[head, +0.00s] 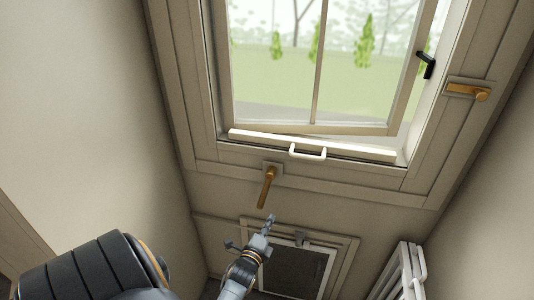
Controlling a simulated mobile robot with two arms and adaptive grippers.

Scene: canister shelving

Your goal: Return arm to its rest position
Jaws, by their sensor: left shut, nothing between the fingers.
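My left arm comes in from the bottom left of the head view, and its gripper (270,219) is shut and empty. The fingertips point up, just below a brass handle (267,187) on the lower window frame, with a small gap showing between them in the picture. Above is a window (318,65) that stands partly open, with a black latch (427,65) on its right edge. My right gripper is not in view.
A second brass handle (482,94) is on the frame's right side. A white pull handle (307,153) sits on the sill. Below is a dark framed panel (294,268). White slatted bars (403,270) stand at the lower right. Walls close in on both sides.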

